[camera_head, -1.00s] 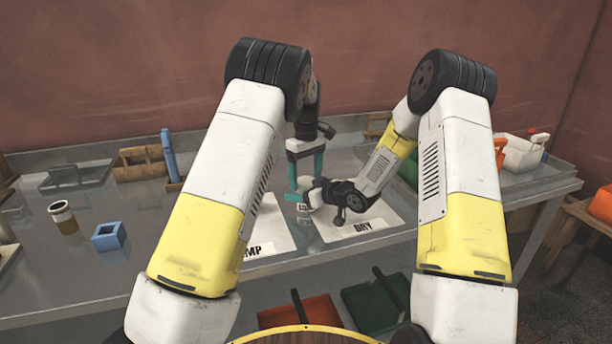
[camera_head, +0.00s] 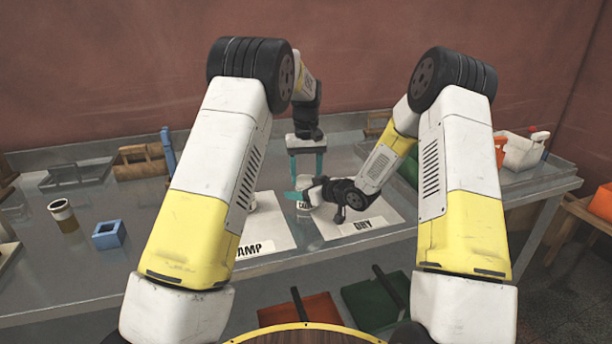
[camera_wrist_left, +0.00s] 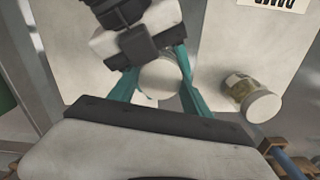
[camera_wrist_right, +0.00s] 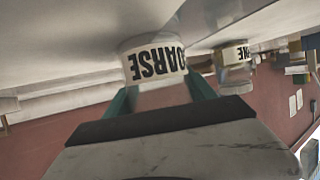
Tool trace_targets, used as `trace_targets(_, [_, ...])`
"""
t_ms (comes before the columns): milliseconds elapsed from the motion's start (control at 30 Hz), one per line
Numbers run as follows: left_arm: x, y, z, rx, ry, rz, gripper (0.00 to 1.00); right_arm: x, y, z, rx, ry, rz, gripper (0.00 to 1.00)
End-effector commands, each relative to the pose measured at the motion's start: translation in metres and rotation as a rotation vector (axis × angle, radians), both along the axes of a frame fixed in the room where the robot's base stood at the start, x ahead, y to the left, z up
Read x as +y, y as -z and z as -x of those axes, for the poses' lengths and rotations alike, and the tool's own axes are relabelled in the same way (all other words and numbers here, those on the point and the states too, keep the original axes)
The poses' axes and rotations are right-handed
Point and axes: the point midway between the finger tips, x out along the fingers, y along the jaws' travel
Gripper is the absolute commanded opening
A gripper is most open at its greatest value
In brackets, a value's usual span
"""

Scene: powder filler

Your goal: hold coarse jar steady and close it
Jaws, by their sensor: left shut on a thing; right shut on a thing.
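The coarse jar (camera_wrist_right: 155,62) shows in the right wrist view with its white "COARSE" label upside down in the picture. In the head view the jar (camera_head: 304,205) is small and partly covered by my right gripper (camera_head: 300,196), which is shut around its side from the right. My left gripper (camera_head: 307,176) points straight down over the jar. In the left wrist view a round white lid (camera_wrist_left: 160,78) lies between its teal fingers, and it is shut on that lid. Whether the lid is seated fully on the jar cannot be told.
A second jar (camera_wrist_left: 250,100) with a white lid stands close by; its label (camera_wrist_right: 236,53) ends in "NE". White mats marked "DRY" (camera_head: 385,232) and "AMP" (camera_head: 275,242) lie below. A brown-banded cup (camera_head: 62,216) and blue block (camera_head: 109,236) stand left.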

Motion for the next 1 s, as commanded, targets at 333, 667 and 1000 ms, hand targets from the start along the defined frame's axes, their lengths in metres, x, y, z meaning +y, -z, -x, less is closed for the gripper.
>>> trace_targets(333, [0.0, 0.0, 0.0, 0.0, -0.003, 0.0, 0.78, 0.0, 0.0, 0.0, 0.0, -0.001, 0.0, 0.0])
trace_targets(667, [-0.001, -0.023, 0.0, -0.003, -0.002, 0.003, 0.78, 0.001, 0.0, 0.0, 0.001, -0.002, -0.001, 0.0])
trace_targets(1000, [0.0, -0.046, 0.0, 0.0, -0.003, 0.0, 0.78, 0.0, 0.0, 0.0, 0.0, 0.0, 0.0, 0.0])
